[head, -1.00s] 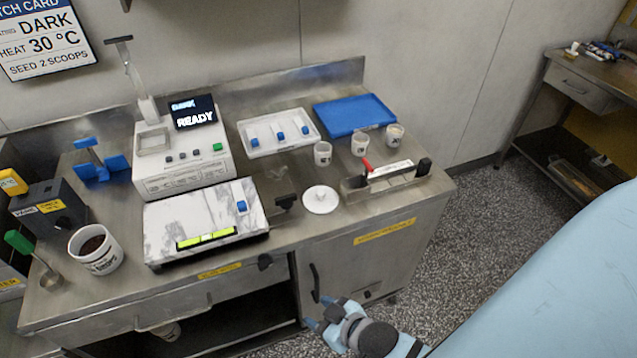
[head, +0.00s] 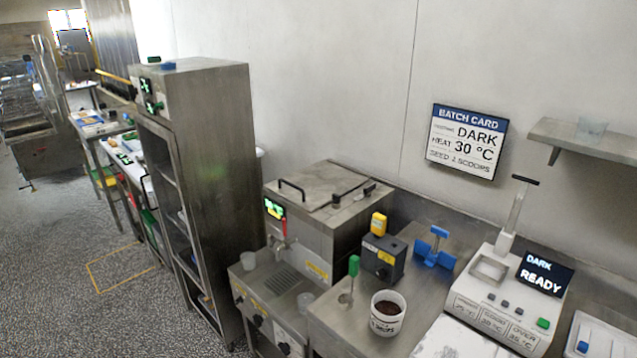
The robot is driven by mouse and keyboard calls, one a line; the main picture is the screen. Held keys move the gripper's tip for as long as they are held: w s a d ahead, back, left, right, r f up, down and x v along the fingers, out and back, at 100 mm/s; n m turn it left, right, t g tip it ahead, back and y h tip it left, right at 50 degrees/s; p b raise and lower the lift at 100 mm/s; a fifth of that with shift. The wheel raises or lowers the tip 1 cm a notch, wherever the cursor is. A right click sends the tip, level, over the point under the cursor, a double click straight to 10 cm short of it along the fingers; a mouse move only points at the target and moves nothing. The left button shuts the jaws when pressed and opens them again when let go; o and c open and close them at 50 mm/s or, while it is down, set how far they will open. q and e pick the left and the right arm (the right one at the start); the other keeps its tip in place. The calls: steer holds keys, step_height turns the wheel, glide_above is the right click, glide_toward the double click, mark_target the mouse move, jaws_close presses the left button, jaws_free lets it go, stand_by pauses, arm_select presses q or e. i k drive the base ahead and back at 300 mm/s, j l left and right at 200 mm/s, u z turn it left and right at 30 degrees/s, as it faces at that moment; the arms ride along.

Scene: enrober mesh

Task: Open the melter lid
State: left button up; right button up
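A steel box-shaped tank (head: 300,235), which looks like the melter, stands left of the worktop. It has a green lit display (head: 274,209) and a tap on its front. Its flat steel lid (head: 322,180) lies on top and looks closed. A dark bar handle (head: 291,188) is on the lid's left side, and a dark rod runs along its right part. Neither of my grippers shows in the head view, so their state and distance from the lid are hidden.
A tall steel cabinet (head: 215,140) stands left of the tank. A small dark box with a yellow knob (head: 378,225), a green-handled tool (head: 353,267) and a tub of dark contents (head: 387,315) sit to its right. Speckled floor (head: 80,270) is open at lower left.

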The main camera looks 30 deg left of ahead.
mark_target(312, 188)
steer(key=j, duration=0.6)
steer(key=i+j, duration=0.15)
steer(key=j, duration=0.5)
steer(key=j+u, duration=0.1)
steer(key=j, duration=0.5)
steer(key=i+j, duration=0.15)
steer(key=j, duration=0.5)
steer(key=i+j, duration=0.1)
steer(key=j, duration=0.5)
